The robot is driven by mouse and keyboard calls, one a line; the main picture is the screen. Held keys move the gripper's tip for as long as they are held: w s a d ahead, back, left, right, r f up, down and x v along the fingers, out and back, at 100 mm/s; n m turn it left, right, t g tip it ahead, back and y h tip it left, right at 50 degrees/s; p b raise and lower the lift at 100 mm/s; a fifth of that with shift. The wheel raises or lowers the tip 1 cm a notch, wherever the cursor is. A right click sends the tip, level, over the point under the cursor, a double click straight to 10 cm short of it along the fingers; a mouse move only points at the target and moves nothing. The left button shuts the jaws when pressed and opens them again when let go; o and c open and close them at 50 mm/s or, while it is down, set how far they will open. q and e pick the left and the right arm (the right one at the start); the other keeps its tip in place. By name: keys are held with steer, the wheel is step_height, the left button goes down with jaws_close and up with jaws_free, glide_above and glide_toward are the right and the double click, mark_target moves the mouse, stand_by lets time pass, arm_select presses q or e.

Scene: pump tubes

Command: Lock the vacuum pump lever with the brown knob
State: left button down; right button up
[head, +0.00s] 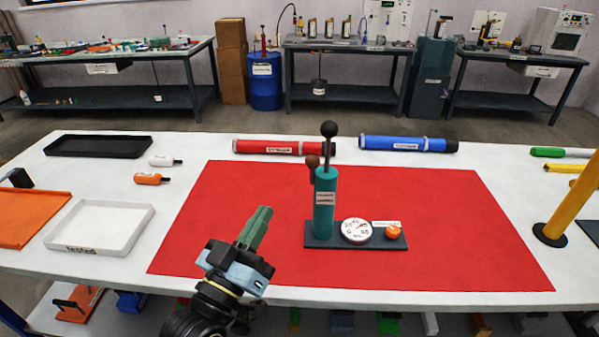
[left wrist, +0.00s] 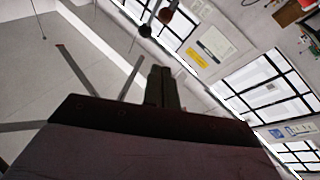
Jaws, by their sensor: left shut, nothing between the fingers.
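The vacuum pump (head: 325,205) is a teal upright cylinder on a dark base plate (head: 318,240), standing on the red mat (head: 230,190). A black ball knob (head: 329,129) tops its rod. The lever with the brown knob (head: 312,162) stands at the cylinder's upper left, knob up. A round white gauge (head: 356,230) and an orange knob (head: 393,232) sit on the base. My left gripper (head: 262,214) is shut and empty, left of the pump and apart from it. My right gripper is out of view.
Red (head: 270,147) and blue (head: 405,144) tubes lie behind the mat. A white tray (head: 85,246) and a black tray (head: 100,155) are at the left. A yellow post (head: 570,200) stands at the right. The mat right of the pump is clear.

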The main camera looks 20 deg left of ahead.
mark_target(312, 171)
arm_select(q)
steer(key=shift+w, duration=0.15)
steer(key=d+f+x, duration=0.1)
steer(key=f+x, duration=0.1)
steer(key=x, duration=1)
steer(key=shift+w+f+b, duration=0.2)
steer(key=shift+w+b, duration=0.1)
steer(key=shift+w, duration=0.35)
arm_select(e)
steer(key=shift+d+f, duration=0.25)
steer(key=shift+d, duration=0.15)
